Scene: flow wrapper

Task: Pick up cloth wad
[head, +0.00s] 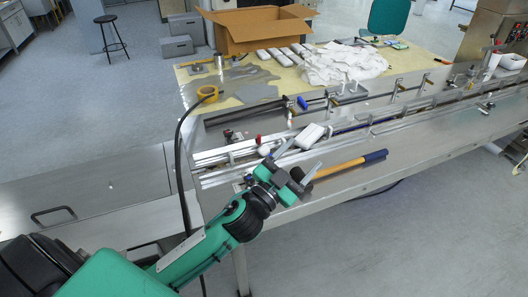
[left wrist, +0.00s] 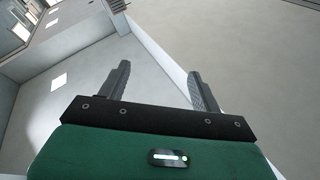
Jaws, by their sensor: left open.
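The cloth wad (head: 343,63) is a white, crumpled heap on the yellowish worktop at the back right of the bench in the head view. The left wrist view shows the same open fingers (left wrist: 158,68) over blurred pale surfaces, and no cloth shows there. My right gripper is in neither view.
A conveyor rail (head: 350,126) lies between my gripper and the cloth, with a white packet (head: 309,135) on it. A yellow-handled tool (head: 340,168) lies near the front edge.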

